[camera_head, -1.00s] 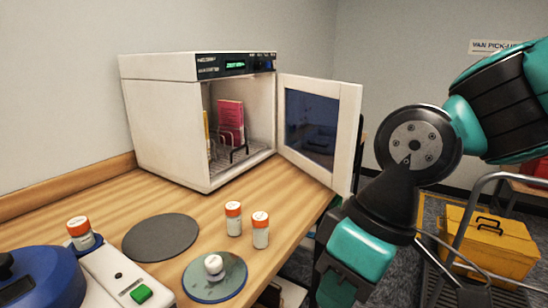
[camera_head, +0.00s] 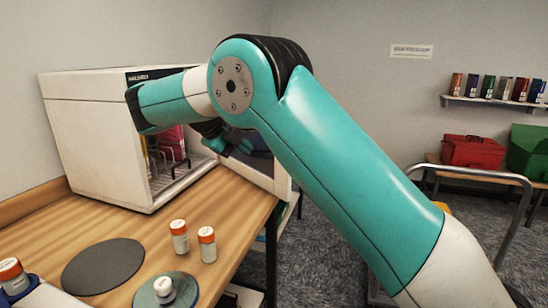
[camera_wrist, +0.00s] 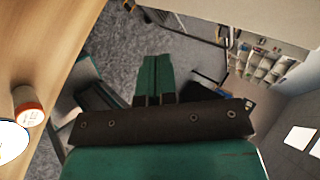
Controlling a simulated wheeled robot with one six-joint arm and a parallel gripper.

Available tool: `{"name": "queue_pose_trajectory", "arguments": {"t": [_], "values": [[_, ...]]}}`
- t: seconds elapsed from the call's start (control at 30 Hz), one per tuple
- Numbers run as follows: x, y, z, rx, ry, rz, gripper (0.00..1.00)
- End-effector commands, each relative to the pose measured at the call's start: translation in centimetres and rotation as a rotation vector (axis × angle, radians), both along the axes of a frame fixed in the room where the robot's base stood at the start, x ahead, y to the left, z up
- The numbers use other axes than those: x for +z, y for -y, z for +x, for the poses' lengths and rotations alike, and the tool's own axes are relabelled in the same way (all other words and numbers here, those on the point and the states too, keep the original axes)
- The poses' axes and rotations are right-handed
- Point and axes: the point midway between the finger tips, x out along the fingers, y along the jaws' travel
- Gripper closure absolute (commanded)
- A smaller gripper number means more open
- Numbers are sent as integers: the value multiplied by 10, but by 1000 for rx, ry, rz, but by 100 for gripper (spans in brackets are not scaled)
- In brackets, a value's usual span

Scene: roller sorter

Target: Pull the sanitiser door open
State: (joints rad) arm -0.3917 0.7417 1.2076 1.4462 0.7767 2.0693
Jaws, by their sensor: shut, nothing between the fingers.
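The sanitiser (camera_head: 95,140) is a white box on the wooden counter at the left of the head view. Its door (camera_head: 264,178) stands open, hinged at the right side of the box, with a white frame and a dark window. My arm hides much of the door and the box front. A pink item (camera_head: 172,140) shows in a wire rack inside. My gripper, mostly hidden by the arm in the head view, is near the door's inner side; contact cannot be told. In the wrist view my gripper (camera_wrist: 155,62) has its teal fingers together, empty, over the grey floor.
Two orange-capped bottles (camera_head: 179,237) (camera_head: 207,245) stand on the counter (camera_head: 215,205). A dark disc (camera_head: 103,266) lies left of them. A metal rail (camera_head: 475,170), a red box (camera_head: 472,151) and a shelf (camera_head: 500,102) are at the right.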

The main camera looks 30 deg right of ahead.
Motion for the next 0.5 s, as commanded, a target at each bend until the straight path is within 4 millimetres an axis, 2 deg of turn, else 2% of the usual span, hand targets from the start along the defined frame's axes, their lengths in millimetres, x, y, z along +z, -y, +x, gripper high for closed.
{"name": "queue_pose_trajectory", "arguments": {"t": [0.27,0.5], "values": [[-24,18,1,-37,26,-2,100],[-53,56,6,-37,18,-4,100]]}}
